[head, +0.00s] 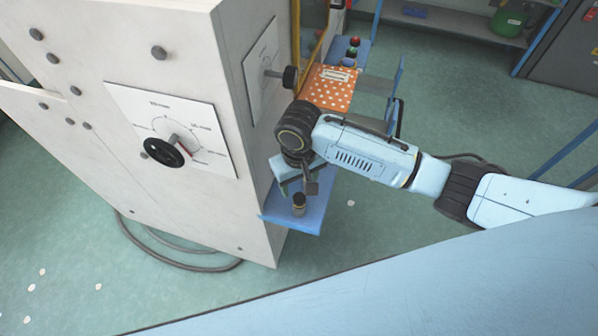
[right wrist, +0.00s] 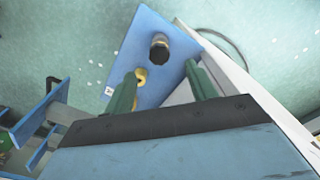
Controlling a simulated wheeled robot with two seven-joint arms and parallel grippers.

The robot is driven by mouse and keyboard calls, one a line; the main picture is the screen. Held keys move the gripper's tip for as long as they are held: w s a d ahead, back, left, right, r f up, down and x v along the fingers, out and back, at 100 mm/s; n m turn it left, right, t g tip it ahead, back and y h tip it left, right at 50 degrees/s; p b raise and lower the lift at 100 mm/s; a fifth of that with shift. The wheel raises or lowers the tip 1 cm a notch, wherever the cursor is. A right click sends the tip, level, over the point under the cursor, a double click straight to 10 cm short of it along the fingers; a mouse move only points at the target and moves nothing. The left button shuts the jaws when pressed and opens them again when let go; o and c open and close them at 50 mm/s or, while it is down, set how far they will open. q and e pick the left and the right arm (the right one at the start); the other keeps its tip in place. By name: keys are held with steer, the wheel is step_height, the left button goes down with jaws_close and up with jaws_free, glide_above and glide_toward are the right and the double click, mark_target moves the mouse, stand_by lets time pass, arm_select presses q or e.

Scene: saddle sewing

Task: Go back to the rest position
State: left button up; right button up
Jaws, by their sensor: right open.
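My right arm comes in from the right in the head view. Its gripper (head: 298,183) hangs beside the white machine cabinet (head: 120,75), just above a small blue shelf (head: 300,218). In the right wrist view the two green fingers (right wrist: 162,85) are spread apart over the blue shelf (right wrist: 180,78), with nothing seen gripped. A dark-topped knob (head: 299,203) stands on the shelf close to the fingers; it also shows beyond them in the right wrist view (right wrist: 160,46). Small brass-coloured parts (right wrist: 140,76) show near the left finger. My left gripper is not in view.
The cabinet carries a dial with a black knob (head: 164,152) and a second knob (head: 289,77) on its side. An orange dotted cloth (head: 328,90) lies behind my arm, near coloured buttons (head: 352,52). A cable (head: 185,262) lies on the open green floor.

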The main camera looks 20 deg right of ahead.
step_height(320, 180, up, 4)
steer(key=shift+f, duration=0.25)
